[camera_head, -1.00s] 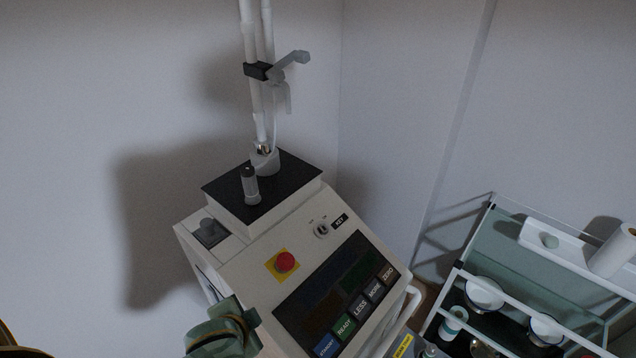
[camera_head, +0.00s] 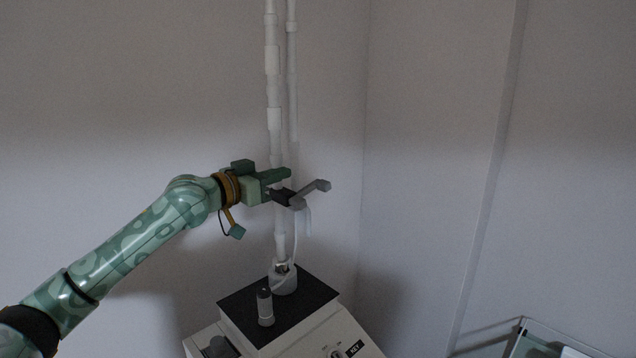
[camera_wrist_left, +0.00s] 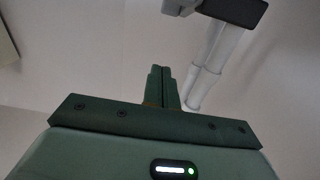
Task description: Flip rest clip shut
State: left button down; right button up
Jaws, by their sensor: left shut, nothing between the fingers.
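The rest clip is a black block (camera_head: 285,197) on the white pole (camera_head: 273,120), with a grey arm (camera_head: 318,188) sticking out to the right and up. My left gripper (camera_head: 284,175) comes in from the left, with its fingertips beside the pole, close to the black block. I cannot tell whether they touch. In the left wrist view its two green fingers (camera_wrist_left: 163,82) are together and hold nothing. There the black block (camera_wrist_left: 234,10) and a grey part (camera_wrist_left: 180,6) show at the top, beyond the fingertips. My right gripper is out of view.
The pole rises from a console (camera_head: 305,338) with a black top plate (camera_head: 240,312). A small grey-and-black cylinder (camera_head: 265,308) stands on the plate. A second thin white pole (camera_head: 292,70) runs alongside. A cart (camera_head: 540,340) is at the lower right.

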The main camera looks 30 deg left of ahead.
pick_arm(q)
jog(key=p, duration=0.3)
send_over(309, 193)
jog(key=s+d, duration=0.2)
jog(key=f, duration=0.1)
jog(key=w+f, duration=0.1)
jog(key=f, duration=0.2)
jog(key=shift+w, duration=0.35)
jog(key=shift+d, duration=0.1)
